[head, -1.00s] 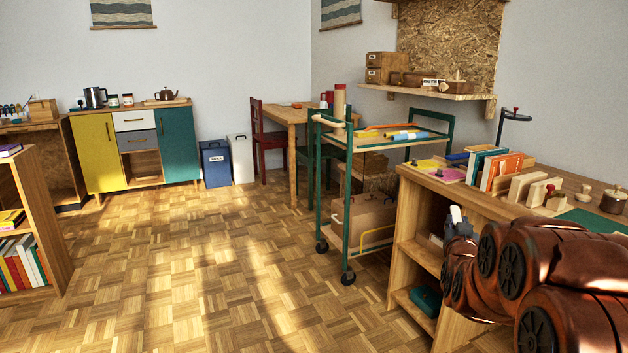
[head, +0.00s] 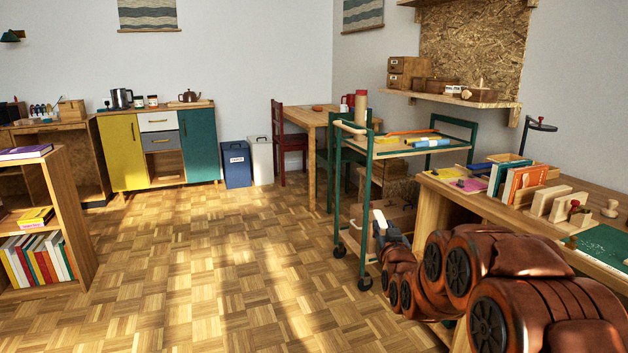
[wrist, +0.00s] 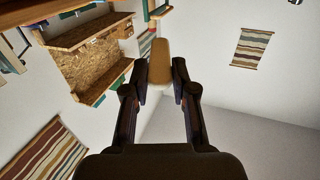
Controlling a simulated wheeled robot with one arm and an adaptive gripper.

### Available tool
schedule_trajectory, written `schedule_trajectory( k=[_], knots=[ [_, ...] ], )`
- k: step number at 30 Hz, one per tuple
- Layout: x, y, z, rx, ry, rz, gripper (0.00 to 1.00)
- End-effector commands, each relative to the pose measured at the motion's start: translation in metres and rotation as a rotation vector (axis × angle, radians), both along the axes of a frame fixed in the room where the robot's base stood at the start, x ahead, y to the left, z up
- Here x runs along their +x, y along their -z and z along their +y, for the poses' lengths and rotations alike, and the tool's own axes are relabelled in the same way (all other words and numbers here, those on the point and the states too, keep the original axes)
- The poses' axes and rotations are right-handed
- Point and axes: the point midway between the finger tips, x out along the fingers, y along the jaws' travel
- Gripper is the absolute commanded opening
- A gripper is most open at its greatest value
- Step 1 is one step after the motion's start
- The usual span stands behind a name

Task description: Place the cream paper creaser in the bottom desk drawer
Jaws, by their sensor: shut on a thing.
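The cream paper creaser (wrist: 159,62) is between the fingertips of my gripper (wrist: 160,84) in the wrist view, sticking out past them. My gripper is shut on it. In the head view my gripper (head: 386,234) is small and partly hidden by my arm, beside the green trolley, with a pale tip (head: 379,217) showing at its end. A wooden desk (head: 38,133) stands at the far left, partly hidden by a bookshelf. I cannot make out a bottom desk drawer in either view.
A green trolley (head: 338,200) stands right of centre, close to my arm. A workbench (head: 437,205) with books and blocks is at the right. A low bookshelf (head: 75,212) is at the left. The parquet floor (head: 215,270) between them is clear.

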Motion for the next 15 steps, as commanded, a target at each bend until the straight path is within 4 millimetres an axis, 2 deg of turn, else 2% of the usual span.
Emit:
schedule_trajectory(
  k=[1,15],
  knots=[
    [0.000,-0.014,0.000,0.000,0.000,0.000,0.00],
    [0.000,-0.097,-0.001,0.000,0.001,0.001,0.00]
  ],
)
